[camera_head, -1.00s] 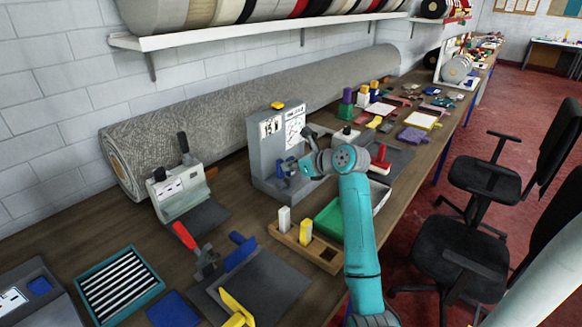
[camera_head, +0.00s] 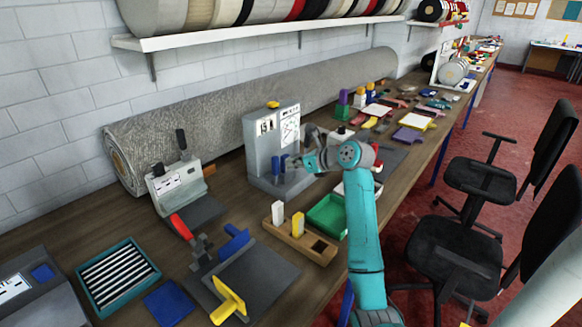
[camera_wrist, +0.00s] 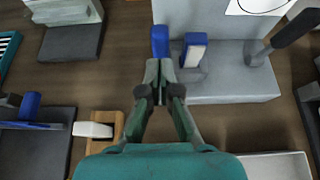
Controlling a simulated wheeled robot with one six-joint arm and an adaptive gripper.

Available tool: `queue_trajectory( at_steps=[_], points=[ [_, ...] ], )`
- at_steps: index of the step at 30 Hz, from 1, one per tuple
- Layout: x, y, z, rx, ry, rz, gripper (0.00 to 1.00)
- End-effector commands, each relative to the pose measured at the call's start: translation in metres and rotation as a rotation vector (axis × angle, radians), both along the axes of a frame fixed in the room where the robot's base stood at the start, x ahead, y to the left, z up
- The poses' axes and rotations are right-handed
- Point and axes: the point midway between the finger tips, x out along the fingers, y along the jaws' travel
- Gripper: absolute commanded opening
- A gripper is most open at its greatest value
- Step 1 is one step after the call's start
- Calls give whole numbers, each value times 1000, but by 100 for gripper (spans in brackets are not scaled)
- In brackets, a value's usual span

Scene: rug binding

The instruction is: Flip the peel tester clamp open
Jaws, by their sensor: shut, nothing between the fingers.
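The peel tester looks to be the grey upright machine (camera_head: 258,140) with a dial chart on its front. Its grey base (camera_wrist: 235,85) also shows in the wrist view. A blue clamp part (camera_wrist: 160,40) stands upright on it, beside a blue block with a pale face (camera_wrist: 195,50). Both blue parts (camera_head: 276,165) are small in the head view. My gripper (camera_wrist: 158,68) is shut and empty, its tips just in front of the left blue part. I cannot tell whether they touch. It also shows in the head view (camera_head: 300,163), beside the blue parts.
A dark-handled lever (camera_wrist: 290,32) stands to the right on the tester. A wooden holder (camera_head: 290,240) with white and yellow blocks and a green tray (camera_head: 327,215) lie in front. A black-levered device (camera_head: 178,185) stands left; a rolled rug (camera_head: 220,110) lies behind.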

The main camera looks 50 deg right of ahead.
Motion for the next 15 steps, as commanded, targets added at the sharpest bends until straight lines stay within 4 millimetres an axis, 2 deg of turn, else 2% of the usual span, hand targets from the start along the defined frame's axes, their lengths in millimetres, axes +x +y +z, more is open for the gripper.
queue_trajectory(
  at_steps=[15],
  points=[
    [-15,-1,70,-1,2,-1,0]
  ],
)
